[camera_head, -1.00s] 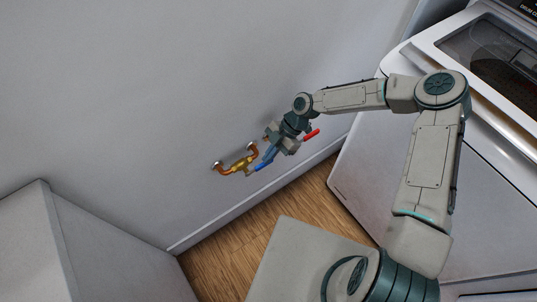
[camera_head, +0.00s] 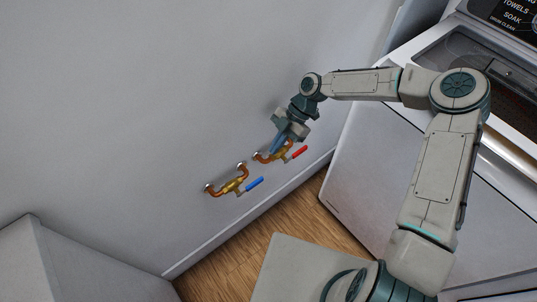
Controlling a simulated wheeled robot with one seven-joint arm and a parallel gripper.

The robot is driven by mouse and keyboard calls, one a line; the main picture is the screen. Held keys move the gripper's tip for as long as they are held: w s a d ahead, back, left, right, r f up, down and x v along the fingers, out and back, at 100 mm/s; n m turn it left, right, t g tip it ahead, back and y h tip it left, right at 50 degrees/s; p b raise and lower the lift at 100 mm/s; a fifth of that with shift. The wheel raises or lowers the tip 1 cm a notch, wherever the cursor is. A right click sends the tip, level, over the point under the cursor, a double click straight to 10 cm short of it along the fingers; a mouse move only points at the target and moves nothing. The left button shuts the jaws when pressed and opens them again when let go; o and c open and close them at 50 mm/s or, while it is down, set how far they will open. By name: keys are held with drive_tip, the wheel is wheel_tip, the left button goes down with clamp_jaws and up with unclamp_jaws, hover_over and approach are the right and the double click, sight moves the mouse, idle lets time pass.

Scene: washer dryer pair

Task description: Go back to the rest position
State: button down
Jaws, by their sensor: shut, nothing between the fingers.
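My gripper (camera_head: 275,150) is in front of the wall, at the upper left end of my arm. Its fingers are shut with nothing between them. The fingertips are close to the brass valve (camera_head: 272,156) with the red handle (camera_head: 299,152) and partly cover it; I cannot tell whether they touch. A second brass valve (camera_head: 232,183) with a blue handle (camera_head: 254,183) is to the left and lower, clear of the gripper. Both valves have copper pipe ends going into the wall.
A white washer (camera_head: 375,165) with a glass lid stands at right, close under my arm. A grey-white box-like block (camera_head: 80,270) is at lower left. Wooden floor (camera_head: 235,270) shows between them. The wall (camera_head: 120,110) at upper left is bare.

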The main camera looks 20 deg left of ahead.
drive_tip(key=shift+w+d+r, duration=0.1)
drive_tip(key=shift+r, duration=0.1)
idle(0.5)
drive_tip(key=s+d+r+m+t+h+p, duration=0.3)
drive_tip(key=d+r+m+t+h, duration=0.2)
drive_tip(key=d+r+m, duration=1.25)
drive_tip(key=s+d+r+m+t+p, duration=0.2)
drive_tip(key=s+d+r+m+t, duration=0.2)
drive_tip(key=s+d+r+m, duration=0.7)
drive_tip(key=shift+d+r+m+t+y+p, duration=0.3)
drive_tip(key=shift+d+r+m, duration=0.1)
drive_tip(key=shift+r+m, duration=0.35)
drive_tip(key=shift+w+d, duration=0.1)
drive_tip(key=shift+d, duration=0.05)
